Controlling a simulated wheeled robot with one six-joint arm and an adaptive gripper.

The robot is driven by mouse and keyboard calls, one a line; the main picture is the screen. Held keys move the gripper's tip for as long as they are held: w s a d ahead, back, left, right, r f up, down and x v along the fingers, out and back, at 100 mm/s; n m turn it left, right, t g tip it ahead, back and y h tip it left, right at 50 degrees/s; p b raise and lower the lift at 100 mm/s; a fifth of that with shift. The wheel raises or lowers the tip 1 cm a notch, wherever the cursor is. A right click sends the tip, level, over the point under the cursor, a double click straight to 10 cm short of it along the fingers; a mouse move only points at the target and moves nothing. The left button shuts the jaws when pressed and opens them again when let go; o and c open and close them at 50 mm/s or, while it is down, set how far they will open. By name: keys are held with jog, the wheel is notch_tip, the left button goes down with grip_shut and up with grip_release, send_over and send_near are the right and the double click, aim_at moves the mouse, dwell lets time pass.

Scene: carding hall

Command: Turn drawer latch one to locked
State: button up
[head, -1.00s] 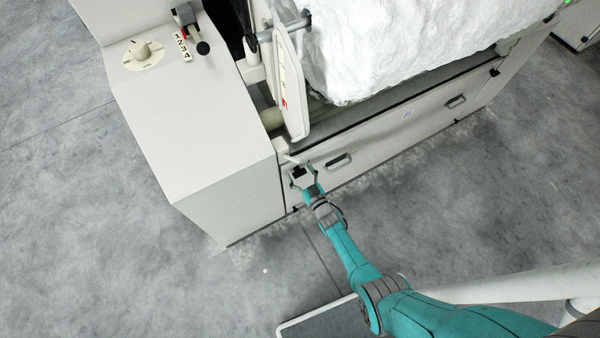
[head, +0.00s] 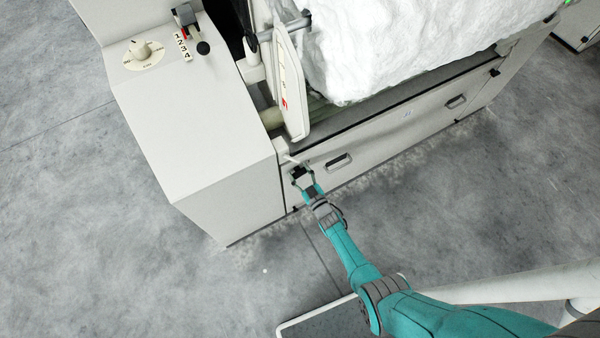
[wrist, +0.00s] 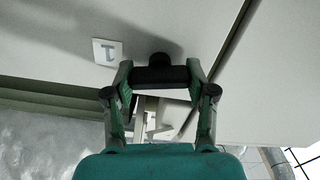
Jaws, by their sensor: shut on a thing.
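Drawer latch one is a black bar (wrist: 160,77) with a round black hub behind it, on the pale drawer front (wrist: 200,25). A square label (wrist: 107,52), its "1" upside down, is beside it in the wrist view. The bar lies level across that view. My gripper (wrist: 160,80) is shut on it, one finger at each end. In the head view my gripper (head: 301,177) is at the left end of the drawer front (head: 385,138), and the latch is a small dark patch, partly hidden by the fingers. The latch's locked mark cannot be made out.
A recessed drawer handle (head: 338,162) is just right of my gripper. A white housing (head: 190,110) with a dial (head: 143,52) stands to the left. A pale upright lever plate (head: 289,85) and white fibre (head: 385,50) are above.

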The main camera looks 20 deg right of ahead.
jog(key=n, duration=0.4)
jog(key=shift+a+n, duration=0.1)
jog(key=shift+n, duration=0.2)
jog(key=n, duration=0.3)
jog(key=shift+f+n, duration=0.1)
jog(key=shift+n, duration=0.3)
jog(key=n, duration=0.3)
jog(key=shift+a+f+n, duration=0.1)
jog(key=shift+f+n, duration=0.05)
jog(key=shift+n, duration=1.75)
jog(key=o, duration=1.2)
jog(key=shift+c, duration=0.2)
jog(key=s+d, duration=0.1)
jog(key=s, duration=1.1)
jog(key=shift+d, duration=0.35)
